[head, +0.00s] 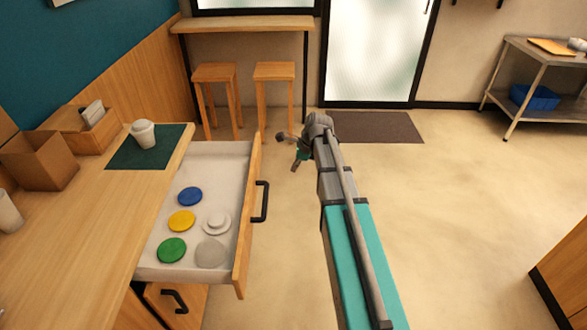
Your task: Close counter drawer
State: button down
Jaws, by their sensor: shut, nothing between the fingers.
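The counter drawer (248,226) is pulled out from under the wooden counter and stands open. Its wooden front carries a black handle (261,202). Inside, on the white drawer floor, lie a blue disc (190,196), a yellow disc (181,221), a green disc (171,250), a white knobbed lid (216,223) and a pale clear disc (211,253). My gripper (287,139) is small in the head view, shut and empty. It is beyond the drawer's far right corner, apart from the drawer front and the handle. My arm reaches in from the lower right.
The counter (75,245) holds a cup (143,133) on a dark green mat (128,155), with cardboard boxes (40,160) at the left. A lower drawer handle (174,301) shows below. Two stools (274,71) stand at the back. The floor right of my arm is clear.

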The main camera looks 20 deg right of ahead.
jog(key=w+a+f+b, duration=0.2)
jog(key=a+f+b, duration=0.5)
jog(key=shift+w+f, duration=0.35)
jog(key=shift+f, duration=0.05)
dwell(0.6)
jog(key=shift+w, duration=0.15)
dwell(0.3)
